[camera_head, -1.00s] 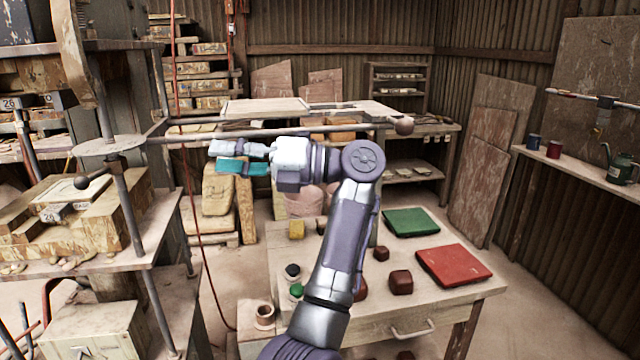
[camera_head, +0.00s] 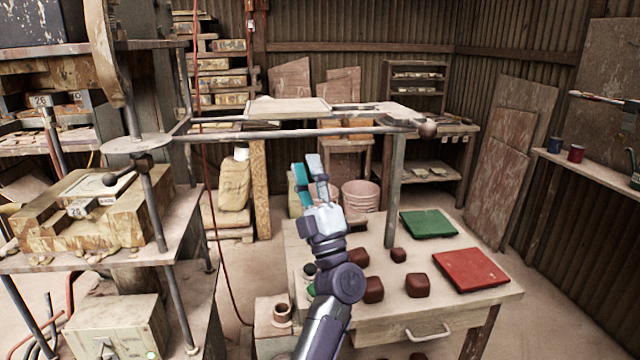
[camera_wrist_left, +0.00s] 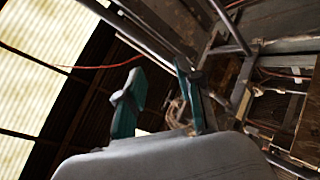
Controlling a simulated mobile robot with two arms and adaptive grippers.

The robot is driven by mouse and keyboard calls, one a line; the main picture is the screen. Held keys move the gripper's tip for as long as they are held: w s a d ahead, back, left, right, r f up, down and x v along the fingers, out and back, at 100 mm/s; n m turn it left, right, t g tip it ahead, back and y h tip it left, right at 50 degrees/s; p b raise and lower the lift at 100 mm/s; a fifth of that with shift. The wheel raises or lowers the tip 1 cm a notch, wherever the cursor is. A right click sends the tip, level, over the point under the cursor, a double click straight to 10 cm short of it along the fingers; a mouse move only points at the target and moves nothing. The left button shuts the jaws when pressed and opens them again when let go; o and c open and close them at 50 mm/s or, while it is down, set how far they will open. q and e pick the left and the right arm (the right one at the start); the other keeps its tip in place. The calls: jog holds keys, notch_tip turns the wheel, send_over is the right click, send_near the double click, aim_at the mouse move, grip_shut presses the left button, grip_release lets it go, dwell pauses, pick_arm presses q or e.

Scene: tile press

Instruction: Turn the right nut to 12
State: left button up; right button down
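My left gripper (camera_head: 306,168) points up and away over the back left of the workbench. In the left wrist view its two teal fingers (camera_wrist_left: 157,85) stand apart with nothing held between them. I cannot make out the right nut or any 12 mark. My right gripper is not in view.
The workbench (camera_head: 470,308) holds a green tile (camera_head: 428,223), a red tile (camera_head: 469,269) and several dark red clay lumps. A long bar (camera_head: 300,133) with a ball end (camera_head: 428,129) crosses above the gripper. A red cable hangs between press and bench.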

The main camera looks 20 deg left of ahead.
pick_arm(q)
jog(key=shift+w+d+f+m+t+h, duration=0.25)
jog(key=shift+f+m+t+h, duration=0.2)
jog(key=shift+m+t+h, duration=0.5)
jog(key=shift+w+d+f+m+t+h, duration=0.15)
jog(key=shift+d+f+m+t+h, duration=0.4)
jog(key=shift+m+h, duration=0.55)
jog(key=shift+w+d+f+m+t+h, duration=0.2)
jog(key=shift+f+m+t+h, duration=0.15)
jog(key=shift+m+t+h, duration=0.65)
jog(key=shift+a, duration=0.1)
